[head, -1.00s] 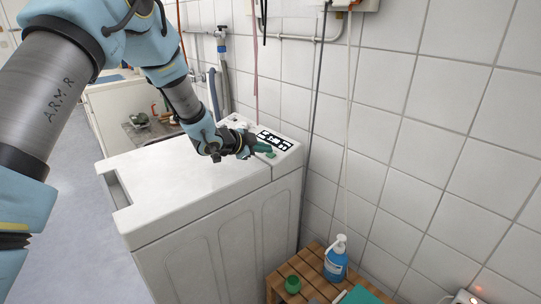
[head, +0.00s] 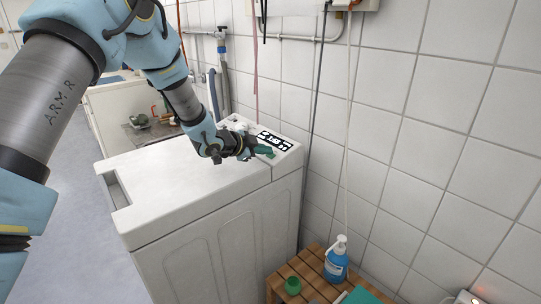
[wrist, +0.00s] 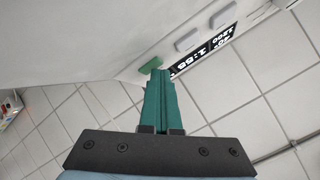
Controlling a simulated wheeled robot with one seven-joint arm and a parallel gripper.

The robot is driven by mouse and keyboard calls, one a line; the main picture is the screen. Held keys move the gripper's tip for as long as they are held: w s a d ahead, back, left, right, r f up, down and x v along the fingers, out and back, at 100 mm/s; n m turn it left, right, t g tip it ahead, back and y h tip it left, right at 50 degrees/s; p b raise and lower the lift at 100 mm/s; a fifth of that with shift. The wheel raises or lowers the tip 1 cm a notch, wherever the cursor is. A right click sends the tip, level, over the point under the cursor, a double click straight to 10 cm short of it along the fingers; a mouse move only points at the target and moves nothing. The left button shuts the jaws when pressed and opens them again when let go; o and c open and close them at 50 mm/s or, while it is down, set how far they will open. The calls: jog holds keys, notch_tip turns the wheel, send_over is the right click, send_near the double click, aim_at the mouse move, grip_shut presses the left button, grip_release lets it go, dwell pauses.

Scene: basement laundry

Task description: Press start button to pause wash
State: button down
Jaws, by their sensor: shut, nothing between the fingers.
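The white washing machine (head: 165,180) stands against the tiled wall. Its control panel has a black display (head: 273,141); in the wrist view the display (wrist: 205,56) is lit and reads 1:55, with 40° and 1200 beside it. The green start button (wrist: 150,65) sits at the end of the panel beside the display. My gripper (wrist: 160,76) has its green fingers shut and empty, pointing at the panel with the tips right by the green button. I cannot tell whether they touch it. In the head view my gripper (head: 264,150) is over the panel and partly covers the button area.
Grey pipes and hanging cords run along the wall behind. The machine's top is clear.

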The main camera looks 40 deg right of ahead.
jog(key=shift+a+r+p, duration=0.25)
jog(key=shift+r+p, duration=0.1)
jog(key=shift+r, duration=0.4)
jog(key=shift+a+r+p, duration=0.25)
jog(key=shift+r+p, duration=0.25)
jog(key=shift+r, duration=0.3)
jog(key=shift+a+r+p, duration=0.2)
jog(key=shift+r+p, duration=0.35)
jog(key=shift+r, duration=0.2)
jog(key=shift+a+r+p, duration=0.25)
jog(key=shift+r+p, duration=0.25)
jog(key=shift+r, duration=0.3)
jog(key=shift+w, duration=0.1)
